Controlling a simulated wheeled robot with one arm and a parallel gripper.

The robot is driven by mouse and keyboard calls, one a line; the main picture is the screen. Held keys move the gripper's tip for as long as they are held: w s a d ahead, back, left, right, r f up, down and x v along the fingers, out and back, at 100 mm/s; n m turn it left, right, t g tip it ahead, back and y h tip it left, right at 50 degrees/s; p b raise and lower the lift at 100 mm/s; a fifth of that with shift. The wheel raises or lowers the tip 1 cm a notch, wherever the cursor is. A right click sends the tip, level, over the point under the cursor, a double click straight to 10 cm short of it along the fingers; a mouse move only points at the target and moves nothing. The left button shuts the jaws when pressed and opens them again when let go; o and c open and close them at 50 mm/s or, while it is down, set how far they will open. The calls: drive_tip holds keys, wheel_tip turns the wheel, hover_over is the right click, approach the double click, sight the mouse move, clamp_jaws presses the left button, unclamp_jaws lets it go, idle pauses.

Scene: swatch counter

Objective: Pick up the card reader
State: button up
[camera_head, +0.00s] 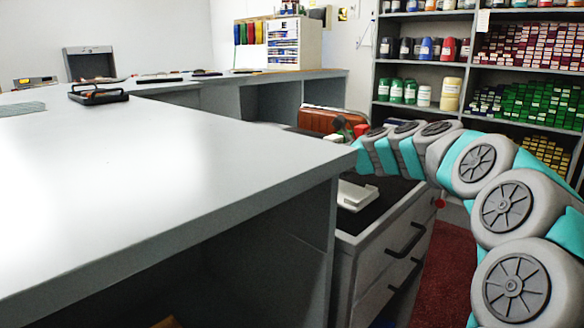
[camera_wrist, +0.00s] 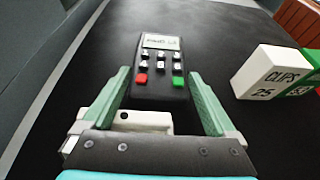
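The card reader (camera_wrist: 162,72) is a dark handheld device with a lit screen at its far end and dark, red and green keys. It lies on a black surface in the wrist view, screen end pointing away. My gripper (camera_wrist: 160,76) is open, with one green finger on each side of the reader's near end. Gaps show between the fingers and the reader, so it is not clasped. In the head view my arm reaches over the drawer unit; I cannot make out the reader or the fingertips there.
A white object (camera_wrist: 140,121) shows between the finger bases. In the head view, the grey counter (camera_head: 170,150) borders the drawer unit (camera_head: 385,262). Stocked shelves stand behind.

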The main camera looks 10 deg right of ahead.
drive_tip(key=c, duration=1.1)
